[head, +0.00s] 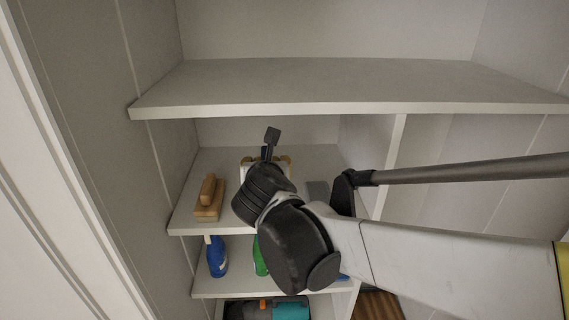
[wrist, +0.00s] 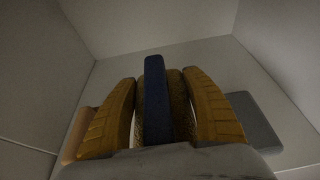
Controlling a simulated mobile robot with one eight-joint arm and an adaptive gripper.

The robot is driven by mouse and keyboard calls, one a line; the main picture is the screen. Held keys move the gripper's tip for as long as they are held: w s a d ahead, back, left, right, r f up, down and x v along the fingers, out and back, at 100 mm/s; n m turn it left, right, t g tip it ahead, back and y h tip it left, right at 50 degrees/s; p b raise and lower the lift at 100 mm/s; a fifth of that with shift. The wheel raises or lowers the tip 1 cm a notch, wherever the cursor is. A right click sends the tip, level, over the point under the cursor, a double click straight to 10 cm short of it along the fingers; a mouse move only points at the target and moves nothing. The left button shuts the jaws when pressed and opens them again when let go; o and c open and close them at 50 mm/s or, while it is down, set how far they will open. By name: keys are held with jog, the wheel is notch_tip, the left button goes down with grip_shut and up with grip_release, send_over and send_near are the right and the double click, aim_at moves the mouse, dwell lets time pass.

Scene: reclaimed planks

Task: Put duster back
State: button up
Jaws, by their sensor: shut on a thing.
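My gripper (head: 266,160) is at the middle shelf (head: 183,221) of a white cupboard, between a wooden brush and a grey flat item. It is shut on the duster (head: 271,138), whose dark end sticks up past the fingers. In the wrist view the duster (wrist: 155,100) shows as a dark blue bar with brown, bristly sides between the two yellow-brown fingers of my gripper (wrist: 160,88). My wrist hides the lower part of the duster, and I cannot tell whether it touches the shelf.
The wooden brush (head: 208,199) lies to the left, close to the side wall. The grey flat item (head: 318,190) is to the right and also shows in the wrist view (wrist: 254,122). An upper shelf (head: 330,84) hangs overhead. Blue (head: 217,258) and green (head: 260,256) bottles stand below.

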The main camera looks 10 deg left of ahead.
jog(key=shift+w+a+f, duration=0.1)
jog(key=shift+f, duration=0.5)
jog(key=shift+w+a+f, duration=0.1)
jog(key=shift+f, duration=0.5)
jog(key=shift+s+d+f, duration=0.1)
jog(key=shift+s+f, duration=0.05)
jog(key=shift+f, duration=0.5)
notch_tip(320, 180, down, 3)
jog(key=shift+r, duration=0.2)
jog(key=shift+w+a+f+p, duration=0.25)
jog(key=shift+f+p, duration=0.1)
jog(key=shift+p, duration=0.05)
jog(key=shift+s+d, duration=0.1)
jog(key=shift+f, duration=0.2)
jog(key=o, duration=1.3)
